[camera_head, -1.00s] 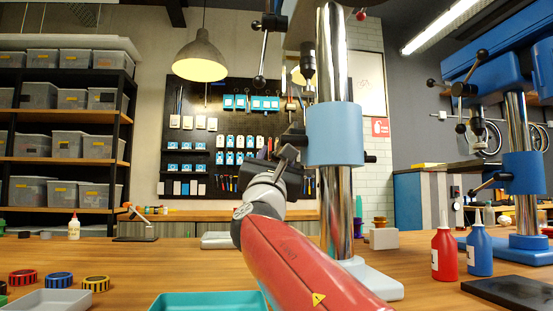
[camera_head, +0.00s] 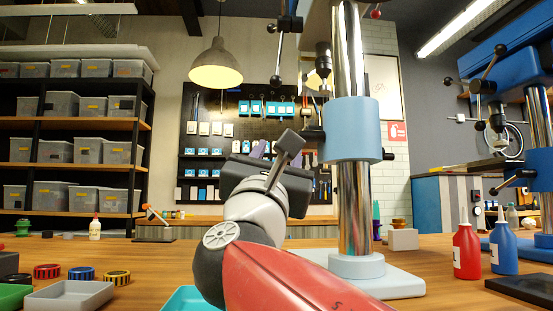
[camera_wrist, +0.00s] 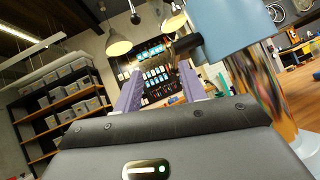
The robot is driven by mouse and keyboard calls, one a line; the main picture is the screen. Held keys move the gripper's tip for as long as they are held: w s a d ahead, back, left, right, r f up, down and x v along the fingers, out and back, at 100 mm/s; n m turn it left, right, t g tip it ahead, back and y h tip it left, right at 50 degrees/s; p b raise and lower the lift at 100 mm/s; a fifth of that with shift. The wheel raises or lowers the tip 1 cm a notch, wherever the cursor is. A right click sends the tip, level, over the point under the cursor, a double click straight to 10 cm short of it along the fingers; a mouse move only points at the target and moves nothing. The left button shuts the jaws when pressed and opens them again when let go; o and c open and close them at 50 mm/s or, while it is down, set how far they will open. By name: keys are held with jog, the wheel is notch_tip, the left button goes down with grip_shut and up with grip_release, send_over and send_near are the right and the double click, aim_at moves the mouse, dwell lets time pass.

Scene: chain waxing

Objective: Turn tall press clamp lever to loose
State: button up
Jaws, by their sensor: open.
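The tall press has a chrome column (camera_head: 354,205) with a light-blue clamp collar (camera_head: 352,128), which also shows at the upper right of the wrist view (camera_wrist: 225,28). A dark clamp lever part (camera_head: 313,135) sticks out from the collar's left side. In the wrist view the dark lever (camera_wrist: 187,44) is beside the right fingertip, with a thin rod running down. My gripper (camera_wrist: 160,70) is open, its two purple fingers apart. In the head view its fingers are mostly hidden behind my wrist. I cannot tell whether a finger touches the lever.
A blue press (camera_head: 543,135) stands at the right, near a red bottle (camera_head: 466,251) and a blue bottle (camera_head: 503,247). Grey trays (camera_head: 70,297) and coloured rings lie at the front left. A white block (camera_head: 402,239) stands behind the tall press's base (camera_head: 390,279).

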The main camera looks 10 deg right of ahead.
jog(key=shift+w+d+f, duration=0.1)
jog(key=shift+w+d, duration=0.05)
jog(key=shift+c, duration=1.4)
jog(key=w+d+f+n+y, duration=0.1)
jog(key=y, duration=0.1)
jog(key=w+d+f+n+y, duration=0.1)
jog(key=f+n+y, duration=0.1)
jog(key=w+d+f+n+y, duration=0.1)
jog(key=shift+d+f+n+g+y, duration=0.15)
jog(key=shift+d+n+g+y, duration=0.15)
jog(key=shift+g+y, duration=0.1)
grip_shut()
jog(key=p+x, duration=0.2)
jog(key=x, duration=0.7)
jog(key=shift+w+p, duration=0.3)
jog(key=shift+w, duration=0.15)
jog(key=shift+a+b, duration=0.15)
jog(key=shift+b, duration=0.25)
